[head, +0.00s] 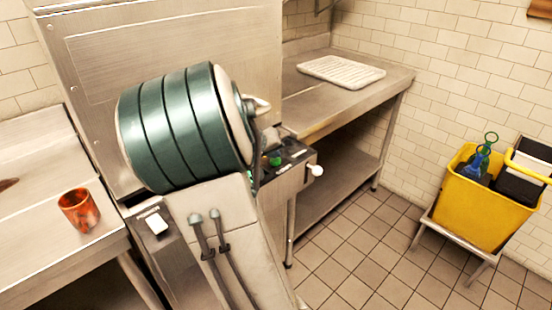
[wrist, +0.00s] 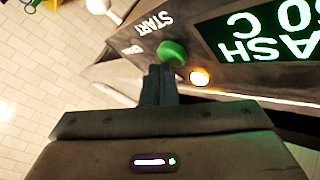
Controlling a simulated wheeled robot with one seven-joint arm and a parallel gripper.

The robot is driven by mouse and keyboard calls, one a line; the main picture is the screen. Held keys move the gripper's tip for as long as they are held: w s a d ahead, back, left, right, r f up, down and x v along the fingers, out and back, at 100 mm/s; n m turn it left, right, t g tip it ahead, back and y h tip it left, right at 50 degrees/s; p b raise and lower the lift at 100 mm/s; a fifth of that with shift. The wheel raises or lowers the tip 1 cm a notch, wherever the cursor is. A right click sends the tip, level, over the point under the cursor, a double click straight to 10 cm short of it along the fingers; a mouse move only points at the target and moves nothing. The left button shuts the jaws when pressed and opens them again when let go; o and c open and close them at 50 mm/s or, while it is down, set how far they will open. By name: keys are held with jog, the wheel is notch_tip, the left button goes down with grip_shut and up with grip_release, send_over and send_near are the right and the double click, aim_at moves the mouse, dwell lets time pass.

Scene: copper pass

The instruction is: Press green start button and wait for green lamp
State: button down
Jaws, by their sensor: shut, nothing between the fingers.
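The green start button (wrist: 172,52) sits on a dark control panel (wrist: 130,68) in the wrist view, by the word START. A small round lamp (wrist: 200,77) beside it glows amber-white. A display with green lettering (wrist: 265,35) reads WASH, upside down in this view. My gripper (wrist: 160,70) is shut and empty, its fingertips right by the button's lower left edge; I cannot tell whether they touch it. In the head view, the panel (head: 294,152) is on the machine's right side, partly behind my arm, which hides my gripper's fingers.
A copper cup (head: 79,210) stands on the left steel counter (head: 40,250). A white rack (head: 340,71) lies on the right counter (head: 310,115). A white knob (head: 315,170) sticks out by the panel. A yellow bucket (head: 485,205) stands at right; the tiled floor between is clear.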

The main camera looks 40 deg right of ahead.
aim_at(273, 163)
jog(key=shift+r, duration=0.5)
jog(key=shift+r+p, duration=1.75)
jog(key=shift+r, duration=0.75)
jog(key=shift+s+a+f, duration=0.1)
jog(key=shift+a, duration=0.05)
jog(key=s+a+r+n+y+p, duration=0.1)
jog(key=s+a+n+y, duration=0.1)
jog(key=s+a, duration=0.4)
jog(key=s+a+r+n+y+p, duration=0.1)
jog(key=s+a+y, duration=0.3)
jog(key=a, duration=0.8)
jog(key=s+a+r+n+y+p, duration=0.1)
jog(key=s+a+n+y+p, duration=0.1)
jog(key=s+a, duration=0.6)
jog(key=shift+s+a+n+y, duration=0.3)
jog(key=shift+a+y, duration=0.1)
jog(key=shift+a, duration=0.65)
